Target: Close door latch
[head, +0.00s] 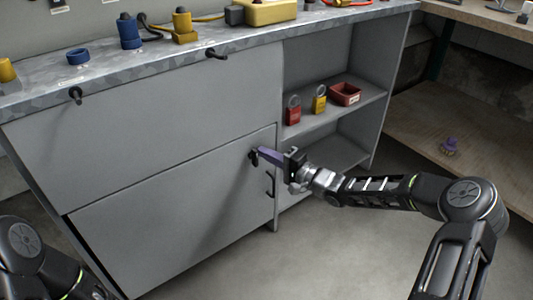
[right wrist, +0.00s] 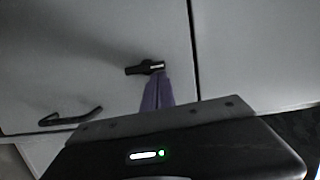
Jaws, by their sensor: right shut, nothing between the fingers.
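A grey cabinet door (head: 165,225) fills the lower left of the cabinet front and looks flush with it. A small black latch (head: 253,157) sits near the door's upper right corner. In the right wrist view the latch (right wrist: 145,68) lies roughly sideways across the panel, with a pale mark at its right end. My right gripper (head: 264,154) is shut, its purple fingertips at the latch's right end; the wrist view shows the fingers (right wrist: 157,90) there too. Whether they touch cannot be told. Only part of my left arm shows at lower left; its gripper is out of view.
A black door handle (head: 270,186) is below the latch; it also shows in the wrist view (right wrist: 70,116). Red and yellow padlocks (head: 293,112) and a red bin (head: 345,94) stand on the open shelf. Coloured parts line the metal worktop (head: 150,62). The floor in front is clear.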

